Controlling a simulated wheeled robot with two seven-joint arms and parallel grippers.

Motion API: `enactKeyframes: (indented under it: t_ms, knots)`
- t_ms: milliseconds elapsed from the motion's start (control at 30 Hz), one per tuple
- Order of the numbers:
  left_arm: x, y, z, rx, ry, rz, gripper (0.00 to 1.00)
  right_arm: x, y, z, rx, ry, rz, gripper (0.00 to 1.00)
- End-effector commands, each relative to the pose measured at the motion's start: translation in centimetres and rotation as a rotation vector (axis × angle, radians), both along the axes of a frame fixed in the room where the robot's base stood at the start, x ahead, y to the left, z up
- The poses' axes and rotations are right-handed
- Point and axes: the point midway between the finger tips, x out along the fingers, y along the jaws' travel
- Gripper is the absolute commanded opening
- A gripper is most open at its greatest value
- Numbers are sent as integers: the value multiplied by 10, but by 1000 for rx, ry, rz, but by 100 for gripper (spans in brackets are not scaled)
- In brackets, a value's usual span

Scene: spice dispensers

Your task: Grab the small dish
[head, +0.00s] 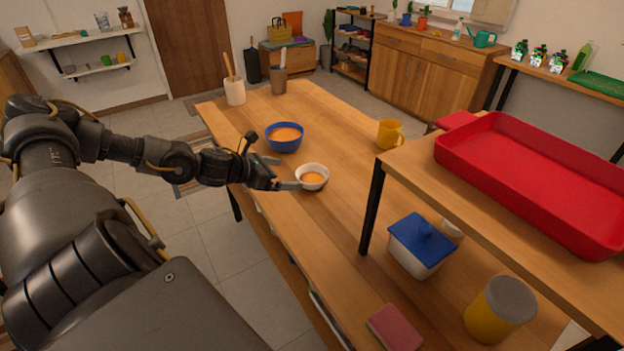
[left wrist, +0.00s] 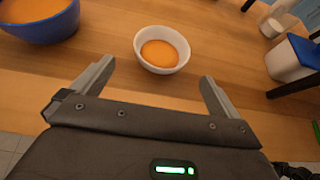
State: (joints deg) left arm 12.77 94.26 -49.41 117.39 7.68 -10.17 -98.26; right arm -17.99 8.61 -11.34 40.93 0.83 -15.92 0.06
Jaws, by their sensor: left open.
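The small dish (head: 312,177) is a white bowl with orange contents, standing upright on the wooden table. In the left wrist view the dish (left wrist: 162,50) is just beyond the fingertips, roughly midway between them. My left gripper (head: 288,178) is open and empty at the left side of the dish. Its two fingers spread wide in the left wrist view (left wrist: 158,72). My right gripper is not in view.
A larger blue bowl (head: 285,137) with orange contents stands behind the dish. A yellow mug (head: 390,134) is farther right. A raised shelf with a red tray (head: 485,131) and a white box with a blue lid (head: 418,246) are at right. The table around the dish is clear.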

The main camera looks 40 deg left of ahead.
Motion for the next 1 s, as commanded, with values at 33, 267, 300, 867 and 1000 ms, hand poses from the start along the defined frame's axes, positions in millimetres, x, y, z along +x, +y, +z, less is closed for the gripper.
enactKeyframes:
  t_ms: [33, 267, 300, 867, 1000]
  knots:
    - [8, -3, -1, -6, -5, 1, 100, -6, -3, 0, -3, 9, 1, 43]
    - [28, -9, -13, -2, -3, 0, 100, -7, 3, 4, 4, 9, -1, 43]
    - [29, -9, -14, -1, -2, 0, 100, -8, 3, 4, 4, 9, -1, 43]
    - [72, -25, -31, -1, -2, 0, 100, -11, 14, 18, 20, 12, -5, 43]
    - [76, -26, -34, 0, -1, 0, 100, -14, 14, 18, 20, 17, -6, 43]
